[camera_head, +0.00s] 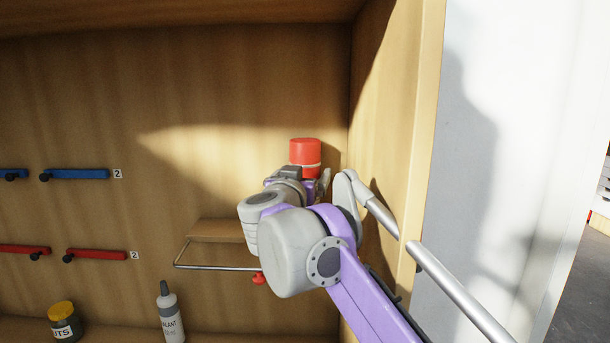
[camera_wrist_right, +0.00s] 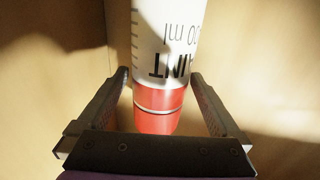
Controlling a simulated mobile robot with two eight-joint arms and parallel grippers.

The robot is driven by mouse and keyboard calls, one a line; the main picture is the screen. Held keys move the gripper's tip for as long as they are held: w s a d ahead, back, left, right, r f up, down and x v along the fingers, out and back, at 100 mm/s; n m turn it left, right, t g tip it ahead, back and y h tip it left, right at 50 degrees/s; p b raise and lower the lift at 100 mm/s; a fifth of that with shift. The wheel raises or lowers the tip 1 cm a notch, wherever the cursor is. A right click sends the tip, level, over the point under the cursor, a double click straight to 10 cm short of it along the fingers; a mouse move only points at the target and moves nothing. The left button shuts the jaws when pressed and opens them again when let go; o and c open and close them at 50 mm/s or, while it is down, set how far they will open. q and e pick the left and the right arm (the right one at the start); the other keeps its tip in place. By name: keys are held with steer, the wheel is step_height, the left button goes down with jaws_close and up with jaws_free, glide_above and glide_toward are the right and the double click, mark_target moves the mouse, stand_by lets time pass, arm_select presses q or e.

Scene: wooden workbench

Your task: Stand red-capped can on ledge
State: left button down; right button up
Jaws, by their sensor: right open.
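The red-capped can (camera_head: 305,150) shows its red top in the head view, near the back right corner of the wooden bay. Its lower part is hidden behind my right gripper (camera_head: 300,182). In the right wrist view, the can (camera_wrist_right: 160,98) has a white body with black lettering, a red band and a red cap. My right gripper (camera_wrist_right: 158,76) is open, with a finger on each side of the can and visible gaps. What supports the can is hidden. A small wooden ledge (camera_head: 215,230) with a wire rail sits on the back wall, partly behind my arm. My left gripper is out of view.
A right side wall (camera_head: 390,130) stands close to my right arm. Blue handles (camera_head: 75,174) and red handles (camera_head: 95,254) are on the back wall at left. A yellow-lidded jar (camera_head: 64,325) and a sealant bottle (camera_head: 170,318) stand below. A red knob (camera_head: 259,278) hangs under the ledge.

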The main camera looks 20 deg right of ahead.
steer(key=b+v, duration=0.1)
steer(key=v, duration=1)
